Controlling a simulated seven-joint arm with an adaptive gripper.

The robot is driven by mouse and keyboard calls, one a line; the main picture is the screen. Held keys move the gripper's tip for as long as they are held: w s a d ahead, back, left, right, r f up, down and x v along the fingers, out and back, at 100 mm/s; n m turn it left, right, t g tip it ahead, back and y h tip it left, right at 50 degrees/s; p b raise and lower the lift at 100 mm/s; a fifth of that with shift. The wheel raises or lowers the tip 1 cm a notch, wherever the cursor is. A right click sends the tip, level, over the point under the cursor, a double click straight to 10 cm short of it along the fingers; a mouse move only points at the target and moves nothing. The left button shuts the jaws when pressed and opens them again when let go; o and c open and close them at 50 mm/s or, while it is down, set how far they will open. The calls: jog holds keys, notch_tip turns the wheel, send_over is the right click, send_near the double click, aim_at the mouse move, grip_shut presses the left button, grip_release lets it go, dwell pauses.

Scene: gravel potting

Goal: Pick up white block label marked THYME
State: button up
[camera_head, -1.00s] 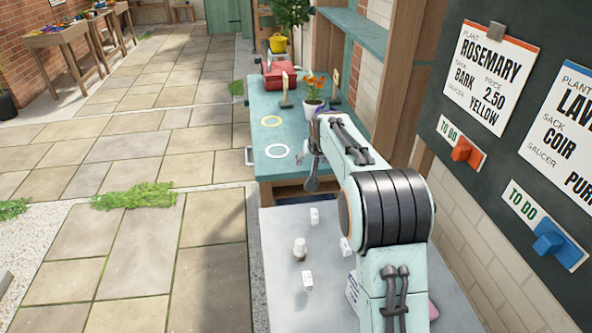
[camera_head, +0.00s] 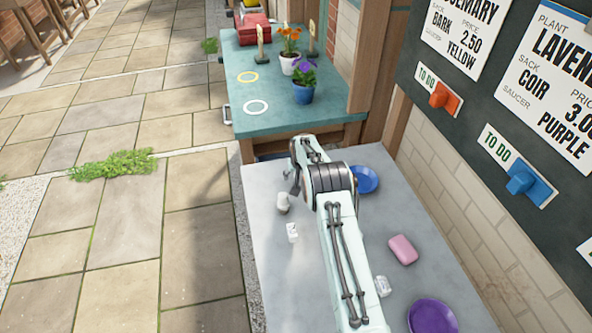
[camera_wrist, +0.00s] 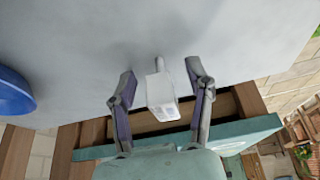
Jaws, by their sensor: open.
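The fingers are open, one on each side, with gaps to the block. Faint print shows on its near face but is too small to read. In the head view my gripper (camera_head: 295,185) is low over the grey table's far part, mostly hidden by my arm. Another white block (camera_head: 292,232) and a third (camera_head: 382,286) lie on the table; I cannot read THYME on any.
A white rounded object (camera_head: 283,203) stands close to my gripper. A blue saucer (camera_head: 368,180), pink bar (camera_head: 402,250) and purple saucer (camera_head: 433,317) lie on the grey table (camera_head: 275,290). The teal bench (camera_head: 215,135) beyond holds flower pots.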

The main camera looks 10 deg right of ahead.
jog(key=shift+c, duration=0.3)
grip_shut()
jog(key=shift+r, duration=0.15)
